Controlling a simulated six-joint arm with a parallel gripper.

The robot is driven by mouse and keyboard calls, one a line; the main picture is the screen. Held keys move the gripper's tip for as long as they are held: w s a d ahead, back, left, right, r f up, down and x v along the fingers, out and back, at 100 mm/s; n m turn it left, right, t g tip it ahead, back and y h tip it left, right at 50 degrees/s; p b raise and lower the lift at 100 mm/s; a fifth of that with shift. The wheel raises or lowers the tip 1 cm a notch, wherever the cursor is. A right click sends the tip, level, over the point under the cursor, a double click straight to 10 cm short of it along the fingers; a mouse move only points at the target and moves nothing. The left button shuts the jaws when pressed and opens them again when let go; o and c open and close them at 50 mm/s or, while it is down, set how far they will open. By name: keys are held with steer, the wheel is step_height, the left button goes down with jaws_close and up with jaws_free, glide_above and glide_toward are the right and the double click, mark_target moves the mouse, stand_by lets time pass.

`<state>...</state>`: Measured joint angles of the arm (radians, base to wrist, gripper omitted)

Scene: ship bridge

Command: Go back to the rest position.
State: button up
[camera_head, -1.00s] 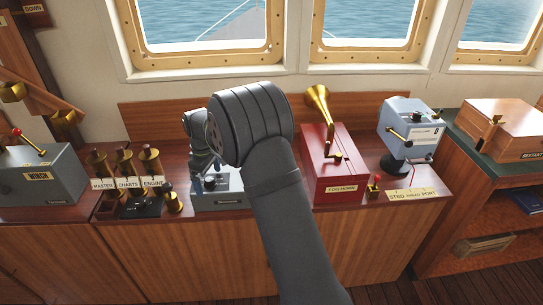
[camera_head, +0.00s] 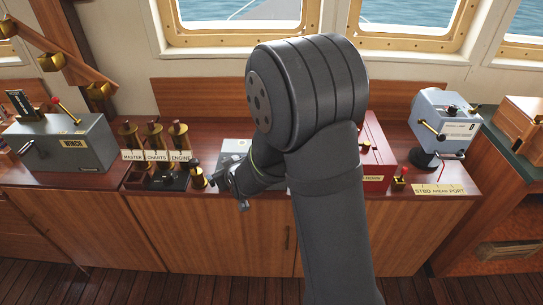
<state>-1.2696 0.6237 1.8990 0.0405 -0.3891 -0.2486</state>
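My gripper (camera_head: 243,193) shows small and dark in the middle of the head view, partly behind my own forearm. It is in front of the grey box (camera_head: 235,147) and just right of a small brass piece (camera_head: 196,178) on the console. The thick arm joint stands large in front of the windows. I cannot make out whether the fingers are open or shut, or whether anything is between them.
A grey winch box (camera_head: 75,150) with a red-knobbed lever is at left. Brass-topped pieces labelled master, charts and engine (camera_head: 154,155) stand beside it. The red foghorn box (camera_head: 375,182) is partly hidden by my arm. A blue-grey device (camera_head: 446,122) stands at right.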

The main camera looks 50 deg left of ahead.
steer(key=w+d+m+t+y, duration=0.25)
steer(key=d+m+t, duration=0.4)
steer(key=d, duration=1.35)
steer(key=r+x, duration=0.1)
steer(key=x, duration=0.8)
steer(key=shift+w+a+f+t, duration=0.15)
steer(key=shift+a+f+t, duration=0.1)
steer(key=shift+t, duration=0.2)
steer(key=shift+d+y, duration=0.1)
steer(key=shift+y, duration=0.15)
steer(key=v, duration=1)
steer(key=shift+c, duration=0.4)
